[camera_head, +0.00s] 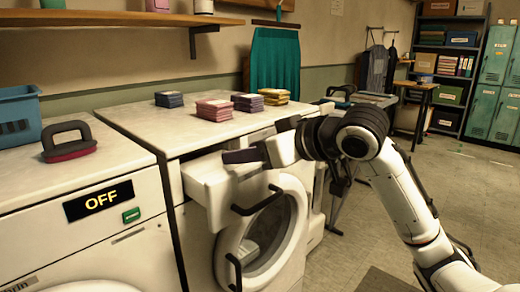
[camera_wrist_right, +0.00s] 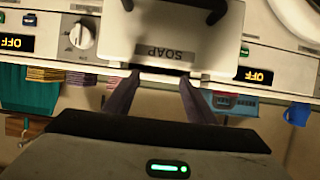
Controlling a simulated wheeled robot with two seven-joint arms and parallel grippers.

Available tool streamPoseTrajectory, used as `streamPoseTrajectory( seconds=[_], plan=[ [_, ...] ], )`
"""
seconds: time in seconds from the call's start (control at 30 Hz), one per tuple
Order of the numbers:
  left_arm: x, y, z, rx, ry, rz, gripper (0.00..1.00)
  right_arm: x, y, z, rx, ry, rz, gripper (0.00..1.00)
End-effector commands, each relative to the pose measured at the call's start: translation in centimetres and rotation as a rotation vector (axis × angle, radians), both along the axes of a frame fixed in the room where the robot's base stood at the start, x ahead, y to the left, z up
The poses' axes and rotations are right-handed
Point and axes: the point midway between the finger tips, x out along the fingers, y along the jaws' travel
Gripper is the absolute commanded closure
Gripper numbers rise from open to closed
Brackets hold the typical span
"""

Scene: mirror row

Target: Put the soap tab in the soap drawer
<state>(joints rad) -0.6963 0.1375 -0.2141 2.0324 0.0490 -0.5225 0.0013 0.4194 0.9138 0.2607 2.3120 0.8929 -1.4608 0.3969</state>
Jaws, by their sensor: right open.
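The soap drawer (camera_head: 211,187) is a white drawer standing pulled out of the front of the washing machine. In the right wrist view, which is upside down, the drawer front (camera_wrist_right: 215,40) carries the label SOAP and a black handle. My right gripper (camera_head: 232,157) is over the open drawer, its dark fingers pointing left across it. In the wrist view the right gripper (camera_wrist_right: 160,78) has its fingers apart at the drawer's upper edge, with nothing clearly seen between them. I cannot make out a soap tab in either view. My left gripper is not in view.
Several folded stacks, including a pink one (camera_head: 213,110) and a yellow one (camera_head: 274,97), stand on the machine top behind the drawer. A black-handled iron (camera_head: 68,142) and a blue basket (camera_head: 18,115) are at the left. The round machine door (camera_head: 262,235) is below.

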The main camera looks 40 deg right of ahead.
Motion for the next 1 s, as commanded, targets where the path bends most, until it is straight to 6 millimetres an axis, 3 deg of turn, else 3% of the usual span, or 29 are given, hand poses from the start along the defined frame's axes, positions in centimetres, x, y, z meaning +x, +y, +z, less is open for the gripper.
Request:
streamPoseTrajectory(
  seconds=[0.1, 0.3, 1.0],
  plan=[
    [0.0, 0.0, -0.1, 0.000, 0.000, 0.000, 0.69, -1.9, -0.1, 0.8, -0.001, -0.001, -0.001, 0.49],
    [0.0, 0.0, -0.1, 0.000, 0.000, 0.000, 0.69, -3.4, -0.2, 1.4, 0.000, -0.001, 0.000, 0.49],
    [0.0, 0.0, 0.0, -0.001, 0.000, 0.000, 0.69, -3.6, -0.3, 1.5, 0.000, -0.001, 0.000, 0.49]
  ],
)
